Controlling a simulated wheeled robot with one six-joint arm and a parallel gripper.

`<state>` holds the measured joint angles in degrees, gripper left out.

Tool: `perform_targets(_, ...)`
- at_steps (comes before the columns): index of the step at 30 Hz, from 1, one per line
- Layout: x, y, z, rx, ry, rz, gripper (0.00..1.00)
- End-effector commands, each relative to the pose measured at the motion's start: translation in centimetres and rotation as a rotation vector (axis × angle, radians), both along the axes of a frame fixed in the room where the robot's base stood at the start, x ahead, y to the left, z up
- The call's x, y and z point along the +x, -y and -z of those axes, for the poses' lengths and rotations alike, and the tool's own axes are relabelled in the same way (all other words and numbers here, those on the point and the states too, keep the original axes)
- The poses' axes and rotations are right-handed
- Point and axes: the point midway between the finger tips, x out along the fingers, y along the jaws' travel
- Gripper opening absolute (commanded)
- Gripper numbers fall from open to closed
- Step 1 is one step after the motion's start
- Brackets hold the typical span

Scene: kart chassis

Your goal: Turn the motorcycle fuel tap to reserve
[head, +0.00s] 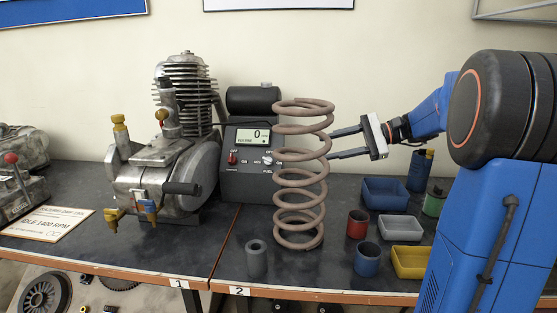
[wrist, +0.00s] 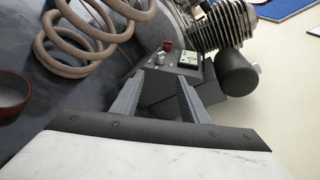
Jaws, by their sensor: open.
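The fuel tap (head: 267,160) is a small pale knob on the sloped front of a dark grey control box (head: 246,187), with "ON", "RES" and "FUEL" lettering by it. In the head view the coil spring partly overlaps its right side. Its pointer direction is too small to tell. In the wrist view a pale knob (wrist: 159,59) shows on the box, beyond the fingers. My gripper (head: 331,146) is open and empty, to the right of the box, with its fingertips at the spring's right edge. The wrist view shows the fingers (wrist: 166,78) spread towards the box, apart from the knob.
A tall brown coil spring (head: 300,222) stands in front of the box's right side, close to my fingers. A red switch (head: 233,158) and a display are on the box. An engine (head: 165,180) stands left. Cups and bins (head: 384,193) crowd the right bench.

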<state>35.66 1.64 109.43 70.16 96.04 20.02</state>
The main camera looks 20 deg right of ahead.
Motion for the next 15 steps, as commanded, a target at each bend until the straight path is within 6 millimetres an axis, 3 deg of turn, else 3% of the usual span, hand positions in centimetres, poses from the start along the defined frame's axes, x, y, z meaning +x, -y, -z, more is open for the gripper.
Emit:
perform_targets(5,0.3,-0.9,0.3,0.001,0.003,0.004,0.41)
perform_targets(15,2.2,-5.6,1.7,0.0,0.002,0.002,0.41)
